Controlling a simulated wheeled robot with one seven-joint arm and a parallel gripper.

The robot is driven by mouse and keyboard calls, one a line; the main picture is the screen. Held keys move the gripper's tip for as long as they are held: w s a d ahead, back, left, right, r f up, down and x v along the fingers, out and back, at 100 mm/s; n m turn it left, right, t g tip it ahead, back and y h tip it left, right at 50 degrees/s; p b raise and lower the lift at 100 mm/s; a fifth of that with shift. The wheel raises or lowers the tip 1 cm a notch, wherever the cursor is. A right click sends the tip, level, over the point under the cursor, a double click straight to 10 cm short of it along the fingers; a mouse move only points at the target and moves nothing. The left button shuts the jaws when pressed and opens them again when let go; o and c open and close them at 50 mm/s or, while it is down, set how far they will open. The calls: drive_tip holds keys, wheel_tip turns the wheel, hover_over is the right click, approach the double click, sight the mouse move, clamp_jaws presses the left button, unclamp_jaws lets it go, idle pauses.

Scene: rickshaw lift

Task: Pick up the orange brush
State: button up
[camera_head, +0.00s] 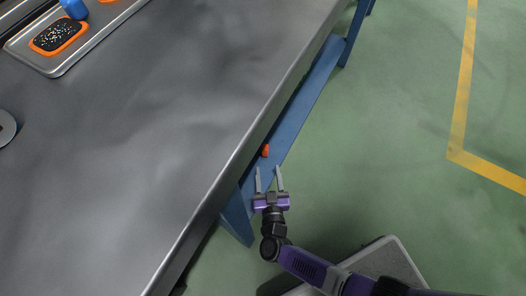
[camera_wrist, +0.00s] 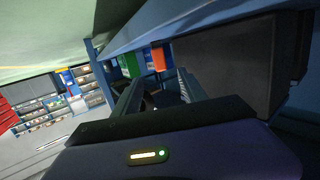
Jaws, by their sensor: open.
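A small orange thing, which looks like the orange brush (camera_head: 265,150), shows at the table's right edge, over the blue beam. Only a small part of it is visible, and the tabletop may hide the rest. My gripper (camera_head: 268,169) is open and empty, just short of it, with both fingers pointing toward it. In the wrist view an orange block-like shape (camera_wrist: 158,58) shows beyond the open fingers, between a green and a dark shape. I cannot tell whether the fingers reach around it.
The grey metal tabletop (camera_head: 150,130) runs along my left. Its blue under-frame (camera_head: 305,107) lies below the edge, close to my fingers. A tray (camera_head: 58,70) at upper left holds a black, orange-rimmed item (camera_head: 59,37) and a blue object (camera_head: 74,9). Green floor on the right is clear.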

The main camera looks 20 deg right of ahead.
sight(266, 152)
drive_tip(key=b+x, duration=0.3)
drive_tip(key=x, duration=0.3)
drive_tip(key=shift+w+d+b, duration=0.1)
drive_tip(key=shift+w+b, duration=0.25)
drive_tip(key=shift+b, duration=0.05)
drive_tip(key=shift+w+d+r, duration=0.15)
drive_tip(key=shift+w+d, duration=0.05)
drive_tip(key=shift+w, duration=0.3)
clamp_jaws()
